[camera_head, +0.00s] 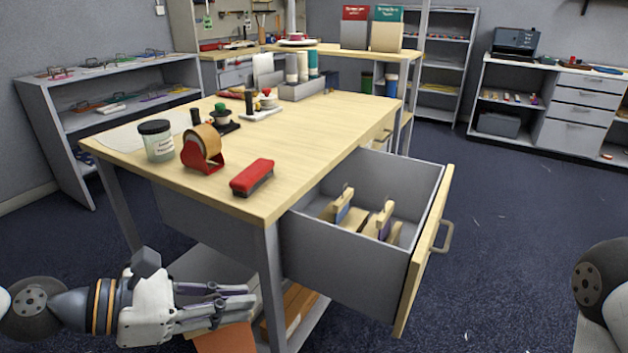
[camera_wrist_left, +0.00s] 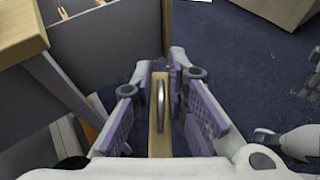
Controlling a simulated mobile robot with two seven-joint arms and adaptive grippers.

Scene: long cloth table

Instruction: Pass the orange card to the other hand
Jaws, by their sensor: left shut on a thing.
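My left gripper (camera_head: 252,297) is at the lower left in the head view, beside the table's near leg. The orange card (camera_head: 225,339) shows just below its fingers, partly cut off by the frame's bottom edge. My left gripper is shut on it. In the left wrist view, a narrow wooden strip with a metal loop lies between the purple-padded fingers; the card's orange face is not clear there. My right arm shows at the head view's right edge, its gripper outside that frame. A white part of mine, perhaps the right gripper, shows at the wrist view's right; its jaws are unclear.
The table (camera_head: 330,120) has an open drawer (camera_head: 345,275) with wooden pieces inside, jutting out to the right of my left gripper. Blue floor right of the drawer is clear.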

